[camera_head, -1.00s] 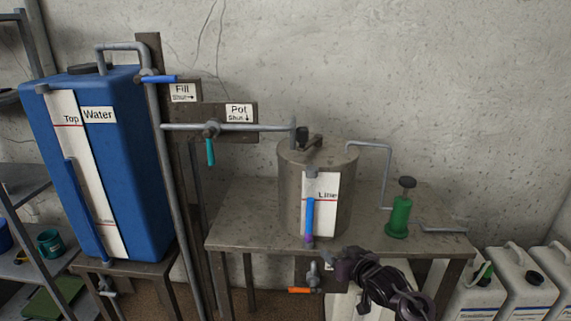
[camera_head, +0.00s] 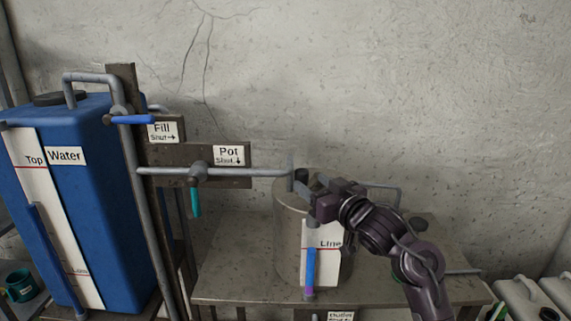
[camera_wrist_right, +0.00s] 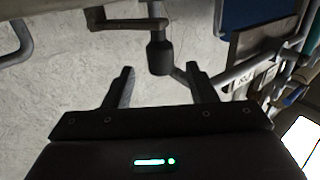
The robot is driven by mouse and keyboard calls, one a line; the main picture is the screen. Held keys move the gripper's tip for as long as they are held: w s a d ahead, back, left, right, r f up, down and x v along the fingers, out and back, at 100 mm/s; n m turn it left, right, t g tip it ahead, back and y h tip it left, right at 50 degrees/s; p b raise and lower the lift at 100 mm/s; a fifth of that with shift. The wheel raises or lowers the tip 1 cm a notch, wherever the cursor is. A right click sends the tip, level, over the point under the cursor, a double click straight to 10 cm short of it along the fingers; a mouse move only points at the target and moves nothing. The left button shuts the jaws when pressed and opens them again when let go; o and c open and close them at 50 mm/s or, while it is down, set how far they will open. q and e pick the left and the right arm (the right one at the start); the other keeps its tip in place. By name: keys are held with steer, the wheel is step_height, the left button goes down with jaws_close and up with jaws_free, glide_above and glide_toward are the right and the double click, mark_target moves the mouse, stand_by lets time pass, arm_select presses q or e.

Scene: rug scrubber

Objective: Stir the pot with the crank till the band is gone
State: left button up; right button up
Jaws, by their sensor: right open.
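The metal pot (camera_head: 289,235) stands on the table with a white gauge plate marked "Line" on its front. The gauge tube shows a blue column (camera_head: 311,265) with a purple band (camera_head: 309,291) at its bottom. The crank's dark knob (camera_head: 301,174) shows above the pot; in the right wrist view the crank's arm (camera_wrist_right: 130,22) leads to the knob (camera_wrist_right: 160,55). My right gripper (camera_head: 307,202) is open at the pot's top, close to the knob. In the wrist view its fingers (camera_wrist_right: 160,70) point toward the knob, which appears between the tips. It hides part of the lid. My left gripper is not in view.
A blue water tank (camera_head: 110,205) stands at the left. A pipe with the pot valve (camera_head: 198,174) and its teal handle (camera_head: 195,202) runs to the pot's top. A bent grey pipe (camera_head: 385,187) rises behind my right arm. White jugs (camera_head: 525,298) stand at lower right.

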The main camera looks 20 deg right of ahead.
mark_target(298, 171)
steer(key=shift+w+r, duration=0.2)
steer(key=shift+w, duration=0.15)
steer(key=shift+w+a+r+p, duration=0.1)
steer(key=shift+w+a+p, duration=0.05)
steer(key=shift+w+p, duration=0.15)
steer(key=p+x, duration=0.1)
steer(key=x, duration=0.2)
steer(key=shift+w+a+r, duration=0.1)
steer(key=shift+a+r, duration=0.1)
steer(key=shift+f+p+x, duration=0.2)
steer(key=shift+p+x, duration=0.15)
steer(key=shift+x, duration=0.7)
steer(key=shift+w, duration=0.15)
steer(key=c, duration=0.5)
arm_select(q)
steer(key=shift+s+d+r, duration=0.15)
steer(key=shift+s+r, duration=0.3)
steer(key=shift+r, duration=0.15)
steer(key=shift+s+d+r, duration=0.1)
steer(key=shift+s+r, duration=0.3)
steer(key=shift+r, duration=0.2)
arm_select(e)
jaws_close()
